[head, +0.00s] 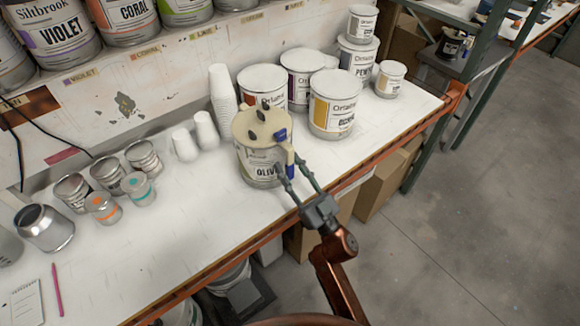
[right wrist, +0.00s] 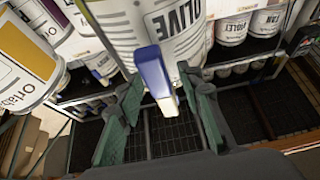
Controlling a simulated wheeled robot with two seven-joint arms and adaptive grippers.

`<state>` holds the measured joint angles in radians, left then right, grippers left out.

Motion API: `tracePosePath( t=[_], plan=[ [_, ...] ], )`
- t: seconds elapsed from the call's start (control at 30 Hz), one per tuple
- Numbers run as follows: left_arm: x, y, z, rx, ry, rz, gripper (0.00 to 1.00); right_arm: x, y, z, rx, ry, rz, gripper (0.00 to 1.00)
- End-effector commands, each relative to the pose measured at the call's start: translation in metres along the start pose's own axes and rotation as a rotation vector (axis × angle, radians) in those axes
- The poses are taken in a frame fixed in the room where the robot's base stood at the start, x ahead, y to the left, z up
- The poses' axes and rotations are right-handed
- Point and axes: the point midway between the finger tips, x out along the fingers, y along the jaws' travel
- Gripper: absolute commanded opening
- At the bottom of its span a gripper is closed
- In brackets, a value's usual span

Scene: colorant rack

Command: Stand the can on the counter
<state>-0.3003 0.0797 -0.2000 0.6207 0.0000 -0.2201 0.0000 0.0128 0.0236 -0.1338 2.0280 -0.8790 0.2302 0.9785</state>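The can (head: 262,165) labelled OLIVE is white with a beige lid (head: 262,125) that has dark openings. It looks upright over the counter (head: 185,235), in front of other cans; I cannot tell whether its base touches the counter. A blue and white handle (head: 285,145) stands out from its right side. In the right wrist view, this handle (right wrist: 156,75) sits between the fingers of my right gripper (right wrist: 162,115), with a gap visible, and the can (right wrist: 190,30) is just beyond. In the head view, my right gripper (head: 300,180) reaches in from the front right. My left gripper is not in view.
White paint cans (head: 335,105) stand close behind and right of the can. A cup stack (head: 222,95) and two loose cups (head: 205,130) are to its left. Several small tins (head: 110,175) stand farther left.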

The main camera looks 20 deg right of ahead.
Motion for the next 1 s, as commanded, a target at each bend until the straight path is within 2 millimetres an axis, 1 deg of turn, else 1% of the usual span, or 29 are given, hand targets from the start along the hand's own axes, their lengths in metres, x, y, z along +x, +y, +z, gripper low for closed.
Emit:
tracePosePath(
  t=[0.07, 0.17, 0.27, 0.5, 0.6, 0.7, 0.83, 1.0],
  plan=[
    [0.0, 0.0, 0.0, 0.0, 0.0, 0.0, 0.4, -0.002, 0.0, 0.0, 0.001, 0.001, 0.0, 0.34],
    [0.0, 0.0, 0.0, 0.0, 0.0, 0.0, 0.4, -0.01, 0.0, 0.001, 0.001, -0.001, 0.001, 0.34],
    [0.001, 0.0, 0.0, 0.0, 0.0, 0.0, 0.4, -0.026, 0.0, 0.001, 0.002, -0.002, 0.002, 0.34],
    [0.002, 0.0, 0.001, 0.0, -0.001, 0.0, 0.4, -0.077, 0.0, 0.001, 0.001, -0.002, 0.001, 0.34],
    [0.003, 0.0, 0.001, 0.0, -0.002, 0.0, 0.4, -0.095, 0.0, 0.0, 0.001, -0.001, 0.001, 0.34],
    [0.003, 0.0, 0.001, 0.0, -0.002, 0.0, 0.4, -0.108, 0.0, 0.0, 0.002, 0.001, 0.0, 0.34],
    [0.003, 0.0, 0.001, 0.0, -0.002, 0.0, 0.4, -0.117, 0.0, -0.001, 0.0, 0.002, -0.001, 0.34],
    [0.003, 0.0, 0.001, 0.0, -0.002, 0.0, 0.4, -0.12, 0.0, -0.001, 0.0, 0.004, -0.001, 0.34]
  ],
)
